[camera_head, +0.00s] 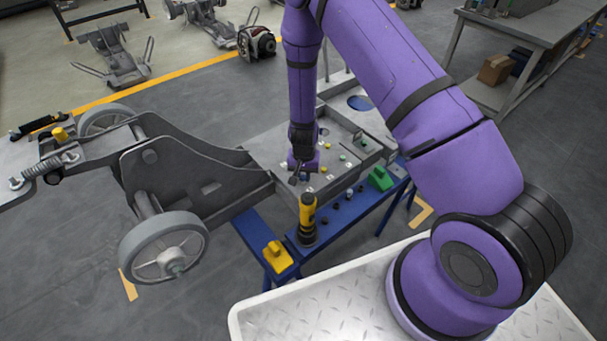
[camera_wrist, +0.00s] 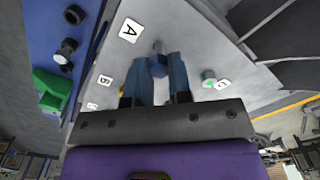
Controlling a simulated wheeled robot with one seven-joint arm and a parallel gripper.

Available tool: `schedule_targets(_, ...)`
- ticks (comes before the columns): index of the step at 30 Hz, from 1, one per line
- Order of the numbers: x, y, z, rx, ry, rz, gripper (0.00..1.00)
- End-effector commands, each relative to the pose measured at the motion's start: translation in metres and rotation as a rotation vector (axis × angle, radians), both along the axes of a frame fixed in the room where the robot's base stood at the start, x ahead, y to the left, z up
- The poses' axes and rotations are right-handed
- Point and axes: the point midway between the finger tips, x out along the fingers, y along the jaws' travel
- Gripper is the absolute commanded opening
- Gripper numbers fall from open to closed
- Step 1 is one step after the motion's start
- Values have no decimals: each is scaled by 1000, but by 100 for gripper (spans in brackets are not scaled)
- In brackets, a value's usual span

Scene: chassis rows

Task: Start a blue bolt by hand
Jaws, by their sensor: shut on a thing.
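My gripper (camera_head: 303,178) hangs over the grey chassis panel (camera_head: 262,150) in the head view. In the wrist view its two fingers (camera_wrist: 158,72) are shut on a blue bolt (camera_wrist: 157,66). I cannot tell whether the bolt's end touches the panel or sits in a hole. My gripper hides the bolt in the head view.
A yellow-and-black tool (camera_head: 307,218), a yellow block (camera_head: 277,257), a green block (camera_head: 380,178) and small parts stand on the blue bench edge (camera_head: 258,236). A green-marked bolt (camera_wrist: 209,77) is in the panel near another label. A wheel (camera_head: 165,247) stands at the left.

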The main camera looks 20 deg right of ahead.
Motion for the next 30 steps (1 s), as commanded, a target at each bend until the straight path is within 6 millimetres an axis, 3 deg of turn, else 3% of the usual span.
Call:
schedule_targets(22,0,0,-16,0,0,-7,2)
schedule_targets(30,-1,0,-16,0,0,-332,2)
